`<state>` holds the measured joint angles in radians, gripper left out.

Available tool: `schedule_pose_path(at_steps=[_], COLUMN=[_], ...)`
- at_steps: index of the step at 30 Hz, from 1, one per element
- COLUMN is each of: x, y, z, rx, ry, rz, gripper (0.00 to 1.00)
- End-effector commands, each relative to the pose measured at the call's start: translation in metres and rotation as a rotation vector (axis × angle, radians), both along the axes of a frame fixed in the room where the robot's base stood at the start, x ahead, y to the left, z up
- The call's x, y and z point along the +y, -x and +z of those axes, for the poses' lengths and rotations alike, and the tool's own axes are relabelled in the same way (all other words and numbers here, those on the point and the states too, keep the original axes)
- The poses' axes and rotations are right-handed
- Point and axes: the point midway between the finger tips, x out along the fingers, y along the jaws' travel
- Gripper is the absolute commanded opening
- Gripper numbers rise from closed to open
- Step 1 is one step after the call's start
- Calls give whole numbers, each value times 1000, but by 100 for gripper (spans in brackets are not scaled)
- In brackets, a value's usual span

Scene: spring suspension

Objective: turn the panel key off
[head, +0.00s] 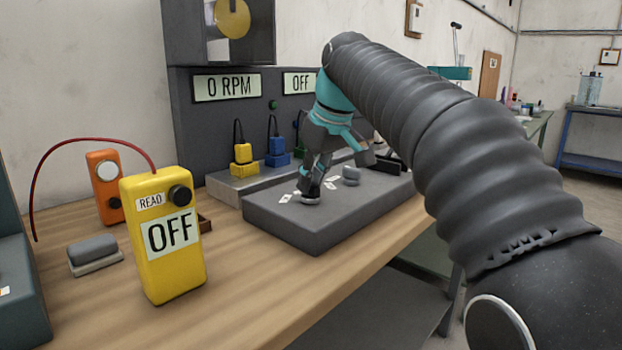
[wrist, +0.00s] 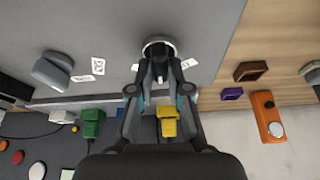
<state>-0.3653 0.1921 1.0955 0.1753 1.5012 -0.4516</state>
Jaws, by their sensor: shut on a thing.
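The panel key sits in a round silver-rimmed mount on the grey slab (head: 290,232), with small white labels beside it. The mount's rim (wrist: 160,41) shows just beyond my fingertips in the wrist view, and also under my gripper in the head view (head: 310,202). My gripper (wrist: 160,76) points down at the mount, its fingers closed together on the key. The fingers hide most of the key, so its exact angle is unclear. The panel behind has displays reading "0 RPM" (head: 227,86) and "OFF" (head: 299,83).
A grey rounded knob (head: 351,174) stands on the slab near my gripper. Yellow (head: 242,160) and blue (head: 277,152) plug blocks stand behind. A yellow meter reading "OFF" (head: 164,240) and an orange device (head: 105,180) stand left. The wooden bench front (head: 300,290) is clear.

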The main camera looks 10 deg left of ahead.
Motion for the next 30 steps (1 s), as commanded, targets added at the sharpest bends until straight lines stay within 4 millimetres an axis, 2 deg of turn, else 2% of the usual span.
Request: schedule_pose_path(at_steps=[15,22,30], x=[-1,0,0], y=[-2,-1,-1], z=[0,0,0], rx=[1,-1,1], ry=[-1,1,1], rz=[446,571,637], gripper=[0,0,0])
